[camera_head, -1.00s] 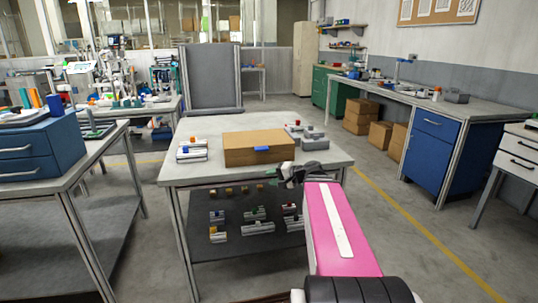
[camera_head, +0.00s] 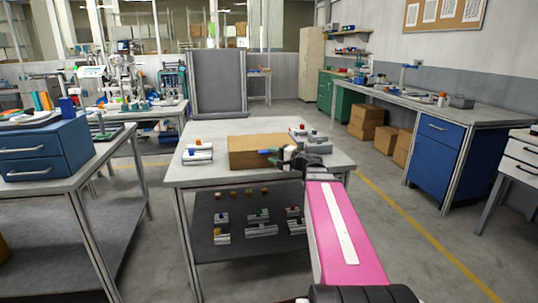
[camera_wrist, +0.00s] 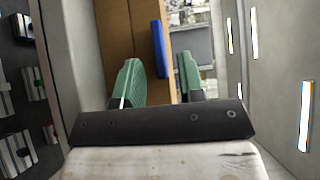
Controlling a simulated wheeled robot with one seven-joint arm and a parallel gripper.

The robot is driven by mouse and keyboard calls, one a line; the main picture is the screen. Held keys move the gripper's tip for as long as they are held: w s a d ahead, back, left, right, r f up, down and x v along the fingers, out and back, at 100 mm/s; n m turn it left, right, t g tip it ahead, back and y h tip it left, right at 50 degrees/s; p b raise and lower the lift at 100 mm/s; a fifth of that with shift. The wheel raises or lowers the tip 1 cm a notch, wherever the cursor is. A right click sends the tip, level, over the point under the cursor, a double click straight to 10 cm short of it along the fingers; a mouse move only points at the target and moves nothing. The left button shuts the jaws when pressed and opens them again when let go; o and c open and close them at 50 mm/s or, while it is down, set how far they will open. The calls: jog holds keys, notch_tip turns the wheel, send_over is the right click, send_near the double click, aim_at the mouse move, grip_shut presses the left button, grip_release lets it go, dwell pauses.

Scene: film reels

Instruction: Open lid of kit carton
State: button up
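The kit carton (camera_head: 245,153) is a brown box on the grey workbench, and its lid looks shut. A blue tab (camera_wrist: 158,48) sticks out at its front edge in the wrist view. My gripper (camera_head: 274,157) is at the front right of the carton in the head view and partly hides the tab there. In the wrist view, my gripper (camera_wrist: 159,82) is open, with two green fingers apart and nothing held between them. The tab lies ahead, in line with the gap between the fingers. I cannot tell whether a finger touches the carton.
The workbench (camera_head: 190,177) has white and grey parts (camera_head: 198,154) left of the carton and grey parts (camera_head: 316,142) right of it. A lower shelf (camera_head: 240,222) holds several small parts. A blue drawer unit (camera_head: 45,150) stands on the left bench.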

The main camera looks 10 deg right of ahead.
aim_at(261, 146)
jog(key=shift+x, duration=1.25)
jog(key=shift+c, duration=0.3)
grip_shut()
jog(key=shift+r, duration=0.1)
